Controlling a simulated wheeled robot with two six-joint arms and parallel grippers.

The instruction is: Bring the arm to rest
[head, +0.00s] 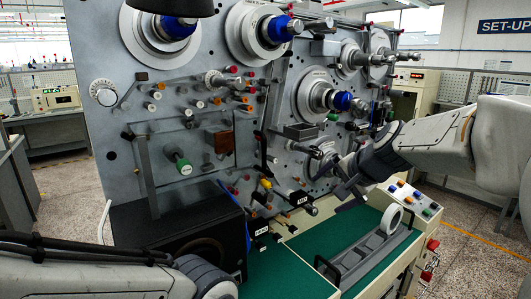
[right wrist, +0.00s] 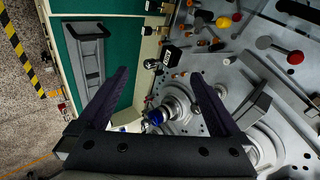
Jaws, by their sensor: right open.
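My right arm (head: 435,140) reaches in from the right in the head view. Its gripper (head: 345,180) is in front of the lower right part of the grey winding panel, above the green bench top. In the right wrist view the two dark fingers of this gripper (right wrist: 160,75) stand wide apart with nothing between them. My left arm (head: 90,278) lies along the bottom left of the head view, and its gripper is not visible.
The grey panel (head: 195,150) carries spindles with blue hubs, knobs and levers close to my right gripper. A black box (head: 178,228) stands at left.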

